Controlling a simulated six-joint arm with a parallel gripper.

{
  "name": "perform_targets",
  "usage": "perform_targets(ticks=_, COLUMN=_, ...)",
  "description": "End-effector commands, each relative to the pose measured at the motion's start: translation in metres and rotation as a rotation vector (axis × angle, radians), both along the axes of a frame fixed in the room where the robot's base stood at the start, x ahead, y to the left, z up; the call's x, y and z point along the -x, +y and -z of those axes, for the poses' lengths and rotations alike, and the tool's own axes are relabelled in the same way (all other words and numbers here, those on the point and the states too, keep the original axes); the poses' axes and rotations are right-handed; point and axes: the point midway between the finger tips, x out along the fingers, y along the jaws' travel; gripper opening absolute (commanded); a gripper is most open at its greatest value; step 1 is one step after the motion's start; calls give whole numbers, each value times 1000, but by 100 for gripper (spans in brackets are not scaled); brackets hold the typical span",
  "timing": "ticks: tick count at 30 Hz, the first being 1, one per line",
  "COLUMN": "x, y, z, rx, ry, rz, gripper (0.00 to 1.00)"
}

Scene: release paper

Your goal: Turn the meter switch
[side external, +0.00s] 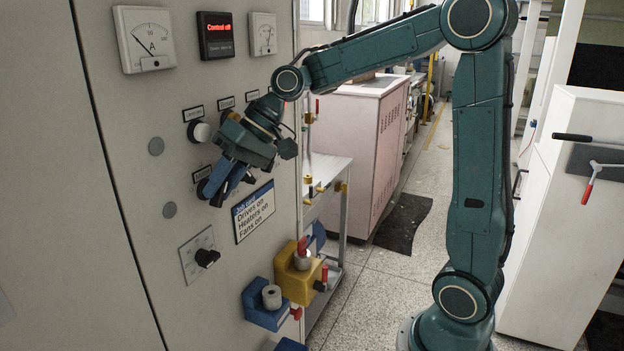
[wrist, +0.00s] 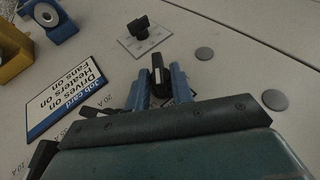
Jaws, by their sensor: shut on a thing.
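That handle's base is mostly hidden by the fingers. An ammeter (side external: 144,39) and a smaller meter (side external: 263,35) are at the panel's top.
A red display reading "Control off" (side external: 215,35) sits between the meters. The job card (side external: 253,211) lists drives, heaters and fans on. A white-topped knob (side external: 200,132) is above my gripper. Yellow (side external: 292,278) and blue (side external: 262,308) blocks stick out lower right.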

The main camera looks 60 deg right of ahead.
Motion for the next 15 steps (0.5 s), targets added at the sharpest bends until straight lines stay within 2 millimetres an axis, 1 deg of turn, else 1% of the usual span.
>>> perform_targets(ticks=9, x=-1, y=-4, z=3, rx=-172, ry=4, rz=7, gripper=0)
perform_targets(ticks=15, x=0, y=-4, z=3, rx=-228, ry=2, rz=5, gripper=0)
